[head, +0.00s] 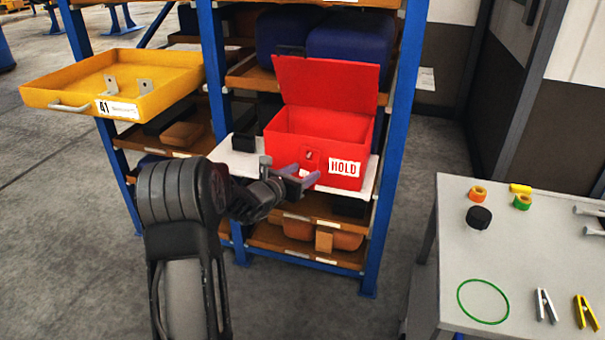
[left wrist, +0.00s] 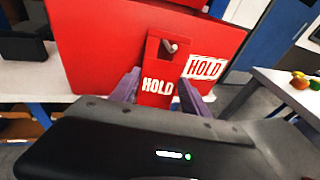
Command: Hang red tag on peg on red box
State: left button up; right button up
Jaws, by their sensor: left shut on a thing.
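The red box (head: 320,135) stands with its lid raised on a white shelf board and has a white HOLD label on its front. In the left wrist view its red front (left wrist: 95,45) fills the upper middle. My left gripper (head: 298,180) is at the box's front, left of that label. In the left wrist view it (left wrist: 160,92) is shut on the red tag (left wrist: 158,100), which is upright with white HOLD lettering. The peg (left wrist: 171,47) shows in the tag's hole; I cannot tell whether it passes through. My right gripper is not in view.
A blue-posted rack (head: 392,150) surrounds the box. A small black block (head: 244,142) sits left of it. A yellow drawer (head: 180,92) juts out at the left. A grey table (head: 440,255) at right holds tape rolls, clamps and a green ring (head: 484,322).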

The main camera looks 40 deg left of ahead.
pick_arm(q)
jog(key=o, duration=1.5)
jog(key=shift+o, duration=0.2)
jog(key=shift+s, duration=0.1)
jog(key=v, duration=0.7)
jog(key=shift+s+b, duration=0.35)
jog(key=shift+b, duration=0.05)
jog(key=shift+r, duration=0.1)
